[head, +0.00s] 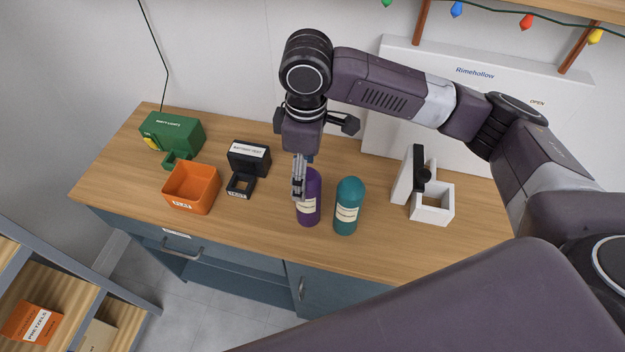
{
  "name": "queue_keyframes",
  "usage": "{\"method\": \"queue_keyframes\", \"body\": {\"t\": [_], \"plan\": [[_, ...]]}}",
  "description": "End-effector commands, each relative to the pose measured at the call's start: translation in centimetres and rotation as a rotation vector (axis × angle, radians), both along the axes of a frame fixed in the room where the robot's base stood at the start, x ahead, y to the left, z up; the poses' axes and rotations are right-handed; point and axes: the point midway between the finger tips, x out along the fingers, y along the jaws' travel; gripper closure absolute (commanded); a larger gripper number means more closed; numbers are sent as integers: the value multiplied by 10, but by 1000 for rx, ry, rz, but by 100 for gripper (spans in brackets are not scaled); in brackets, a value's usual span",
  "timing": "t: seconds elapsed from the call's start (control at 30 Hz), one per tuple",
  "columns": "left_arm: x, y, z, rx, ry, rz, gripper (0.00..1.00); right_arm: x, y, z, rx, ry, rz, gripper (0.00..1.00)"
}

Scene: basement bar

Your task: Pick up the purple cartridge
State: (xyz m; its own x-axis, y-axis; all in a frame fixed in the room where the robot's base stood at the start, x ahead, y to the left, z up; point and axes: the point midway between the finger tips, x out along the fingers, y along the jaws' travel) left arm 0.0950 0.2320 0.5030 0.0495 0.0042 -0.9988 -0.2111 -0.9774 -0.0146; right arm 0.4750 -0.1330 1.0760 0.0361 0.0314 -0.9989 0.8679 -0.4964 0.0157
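The purple cartridge (309,205) stands upright on the wooden counter, with a pale label on its front. My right gripper (299,189) comes down from above at its top left. A grey finger overlaps the upper left of the cartridge in the picture. The other finger is mostly hidden, so I cannot tell whether the fingers touch or grip it. A teal cartridge (347,208) of similar shape stands upright just to the right, close by but apart. My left gripper is out of view.
On the counter (265,232) stand an orange bin (191,187), a green box (172,133), a black holder (249,157) and a white holder (432,202). A white Rimehollow panel (470,105) is behind. A shelf with a pretzels box (32,322) is lower left. Counter front is clear.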

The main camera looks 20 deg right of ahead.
Motion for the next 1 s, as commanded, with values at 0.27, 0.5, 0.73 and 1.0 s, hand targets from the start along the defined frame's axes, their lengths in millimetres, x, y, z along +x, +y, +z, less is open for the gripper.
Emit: {"method": "queue_keyframes", "body": {"t": [0.27,0.5,0.73,1.0], "plan": [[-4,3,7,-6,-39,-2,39,-14,-9,0,-32,44,58,38],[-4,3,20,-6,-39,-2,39,-13,-6,-25,-32,44,56,38],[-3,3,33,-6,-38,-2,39,-11,-2,-59,-32,42,55,38],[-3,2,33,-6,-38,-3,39,-10,-1,-68,-31,39,57,38]]}}
